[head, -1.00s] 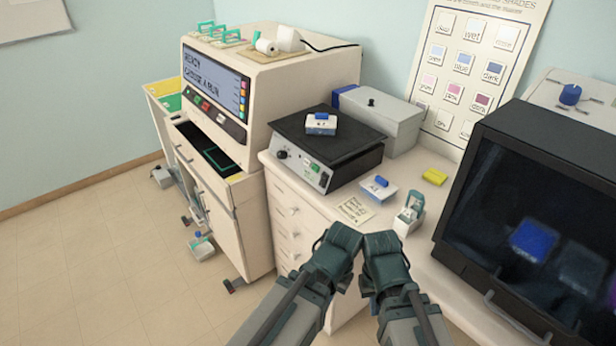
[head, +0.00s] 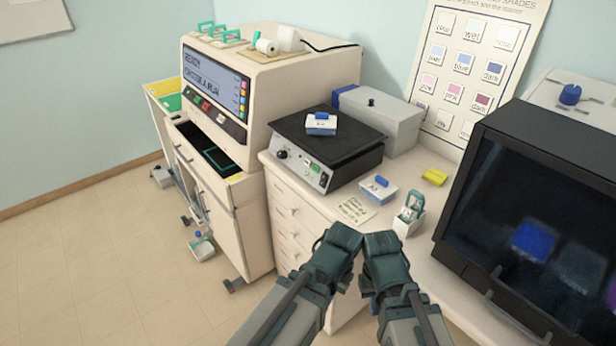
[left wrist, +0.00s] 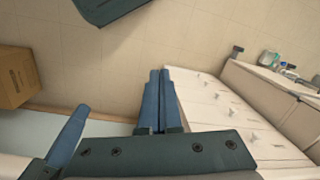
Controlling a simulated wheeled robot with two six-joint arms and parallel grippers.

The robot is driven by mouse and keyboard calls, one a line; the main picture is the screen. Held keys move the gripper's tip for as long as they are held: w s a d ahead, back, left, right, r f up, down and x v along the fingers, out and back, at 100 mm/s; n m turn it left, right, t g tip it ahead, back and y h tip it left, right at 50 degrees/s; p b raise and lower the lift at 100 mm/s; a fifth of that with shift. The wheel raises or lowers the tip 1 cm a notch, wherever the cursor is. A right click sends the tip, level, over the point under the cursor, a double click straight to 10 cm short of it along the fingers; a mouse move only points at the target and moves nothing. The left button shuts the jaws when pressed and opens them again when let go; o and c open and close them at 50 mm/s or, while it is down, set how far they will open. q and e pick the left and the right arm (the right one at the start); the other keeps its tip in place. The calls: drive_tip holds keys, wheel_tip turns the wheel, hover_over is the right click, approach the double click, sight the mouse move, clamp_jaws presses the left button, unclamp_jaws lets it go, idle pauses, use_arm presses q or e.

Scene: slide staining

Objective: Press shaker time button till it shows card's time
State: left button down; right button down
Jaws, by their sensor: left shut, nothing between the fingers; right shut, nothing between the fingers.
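The shaker (head: 318,181) is a grey box with a black platform, standing on the white counter in the head view. Its front has a dark knob, a small green display and buttons, too small to read. A blue-and-white box (head: 321,124) sits on the platform. A pale handwritten card (head: 356,209) lies at the counter's front edge; its writing is not legible. My left gripper (head: 342,238) and right gripper (head: 382,241) are side by side in front of the counter, below the card, both shut and empty. My left gripper's closed fingers (left wrist: 158,100) show in the left wrist view.
A second blue-and-white box (head: 377,190), a white holder with teal clips (head: 409,214) and a yellow block (head: 435,177) are on the counter.

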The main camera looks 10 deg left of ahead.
idle(0.7)
use_arm(q)
drive_tip(key=w+a+m+t+y+b, duration=0.1)
drive_tip(key=w+a+t+b, duration=0.25)
drive_tip(key=w+a, duration=0.45)
drive_tip(key=w+a+m+t+y+b, duration=0.1)
drive_tip(key=w+a+t+b, duration=0.3)
drive_tip(key=w, duration=0.8)
drive_tip(key=w+a+r+m+t+h+b, duration=0.6)
drive_tip(key=w+a+r+m+t, duration=0.3)
drive_tip(key=r+m+t, duration=0.4)
drive_tip(key=shift+w+a+r+m, duration=0.15)
drive_tip(key=shift+w+r+m, duration=0.15)
drive_tip(key=shift+w+m, duration=0.7)
drive_tip(key=shift+s, duration=0.1)
